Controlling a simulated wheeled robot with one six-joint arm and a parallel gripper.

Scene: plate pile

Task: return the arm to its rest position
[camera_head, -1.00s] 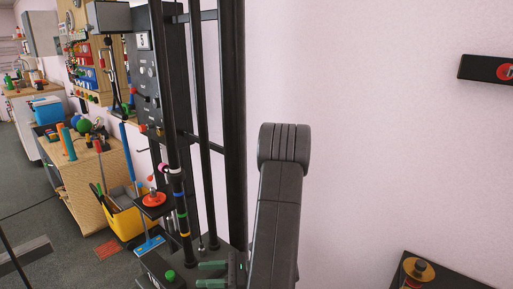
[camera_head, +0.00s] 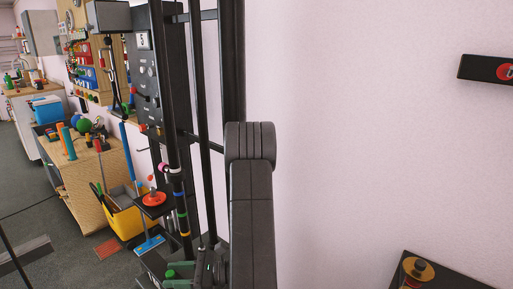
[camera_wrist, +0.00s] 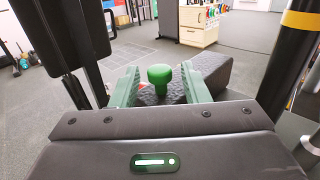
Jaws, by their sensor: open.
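My arm (camera_head: 250,200) rises in the middle of the head view. My gripper (camera_head: 178,275) is at the bottom, low beside the black rack, its green fingers pointing left. In the wrist view my gripper (camera_wrist: 160,88) is open, with one green finger on each side. A green knob (camera_wrist: 160,74) on a dark base shows between the fingers, apart from both. It also shows in the head view (camera_head: 170,274), close to the fingertips. I cannot tell how deep it lies between them.
A black upright rack (camera_head: 205,110) stands close left of my arm. A yellow bin (camera_head: 124,218) and a wooden cabinet (camera_head: 88,185) stand further left. A black wall bracket (camera_head: 480,68) and a black stand with a brass knob (camera_head: 418,270) are at the right. The pink wall between is bare.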

